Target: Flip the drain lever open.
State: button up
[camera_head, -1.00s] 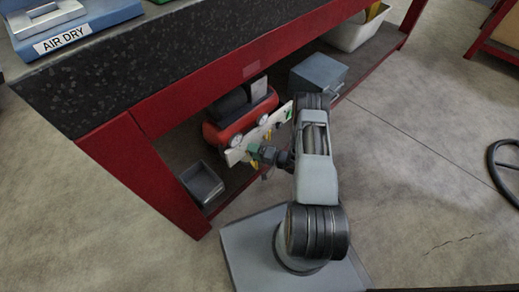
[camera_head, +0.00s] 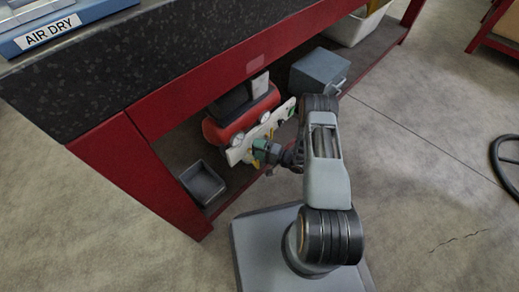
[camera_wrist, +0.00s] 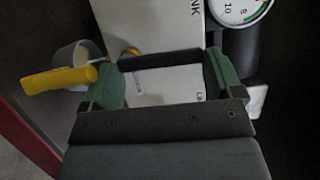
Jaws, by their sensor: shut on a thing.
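My gripper (camera_head: 264,151) is low at the white panel (camera_head: 236,154) in front of the red compressor (camera_head: 240,122), under the bench. In the wrist view, its green fingertips (camera_wrist: 162,64) are at the two ends of a dark bar (camera_wrist: 160,60), and it is shut on this bar. Whether the bar is the drain lever cannot be told. A yellow lever handle (camera_wrist: 60,79) sticks out to the left, outside the left fingertip, near a brass fitting (camera_wrist: 131,51). The white panel (camera_wrist: 165,25) lies behind, with partly hidden lettering.
A round gauge (camera_wrist: 238,8) is close by at the upper right of the wrist view. A grey tray (camera_head: 203,184) and a grey-blue box (camera_head: 319,70) sit on the lower shelf. The red bench frame (camera_head: 150,180) and dark top (camera_head: 110,80) stand over the work.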

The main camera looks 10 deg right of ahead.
jog(key=shift+a, duration=0.1)
jog(key=o, duration=1.1)
jog(key=p+v, duration=0.3)
jog(key=v, duration=1)
jog(key=shift+s+d, duration=0.25)
jog(key=shift+d, duration=0.1)
